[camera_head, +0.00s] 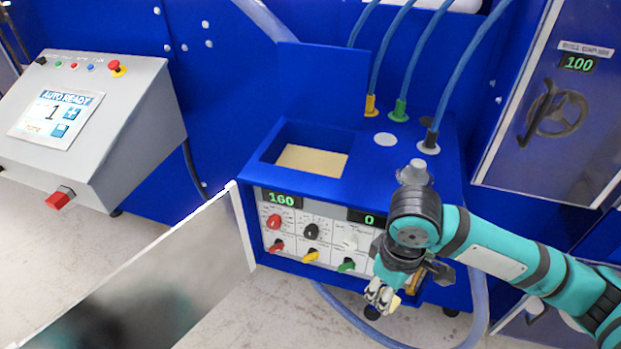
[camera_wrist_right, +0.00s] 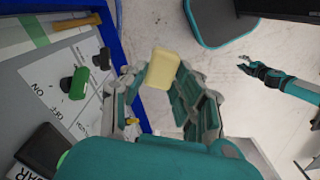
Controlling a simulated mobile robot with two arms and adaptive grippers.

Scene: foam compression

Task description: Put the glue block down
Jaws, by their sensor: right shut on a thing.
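The glue block (camera_wrist_right: 162,69) is a pale yellow block with rounded edges. In the right wrist view it sits between the fingers of my right gripper (camera_wrist_right: 165,92), which is shut on it. In the head view my right gripper (camera_head: 381,294) points down in front of the blue machine's control panel, over the floor. Only a small yellowish bit of the block (camera_head: 395,302) shows there. My left gripper (camera_wrist_right: 252,69) appears small at the right of the wrist view, apart from the block; its finger state is unclear. It is outside the head view.
The blue machine (camera_head: 450,185) has an open-topped bin with a tan surface (camera_head: 312,160) inside. Coloured knobs (camera_head: 311,231) line its front. Blue hoses (camera_head: 455,75) rise behind. A grey control box (camera_head: 150,115) stands left; a shiny panel (camera_head: 150,280) runs diagonally at lower left.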

